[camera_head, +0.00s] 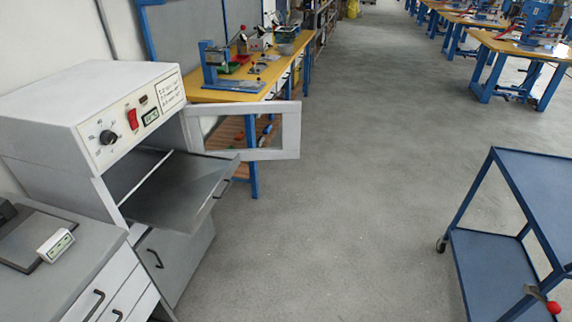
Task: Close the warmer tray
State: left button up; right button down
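The warmer (90,92) is a light grey cabinet at the left with a dial, a red switch and a small display on its front panel. Its grey tray (190,188) is pulled out of the opening and sticks out toward the right, with a handle on its front edge. The warmer's windowed door (243,132) stands swung open to the right, behind the tray. Neither of my grippers is in view.
A grey drawer cabinet (85,268) stands at the lower left beside the warmer. A blue trolley (500,268) is at the lower right. A yellow-topped workbench (237,92) is behind the warmer. The grey floor (345,200) between them is clear.

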aim_at(177, 195)
jog(key=z, duration=0.2)
jog(key=i, duration=0.95)
jog(key=u, duration=0.95)
jog(key=i, duration=0.55)
jog(key=u, duration=0.65)
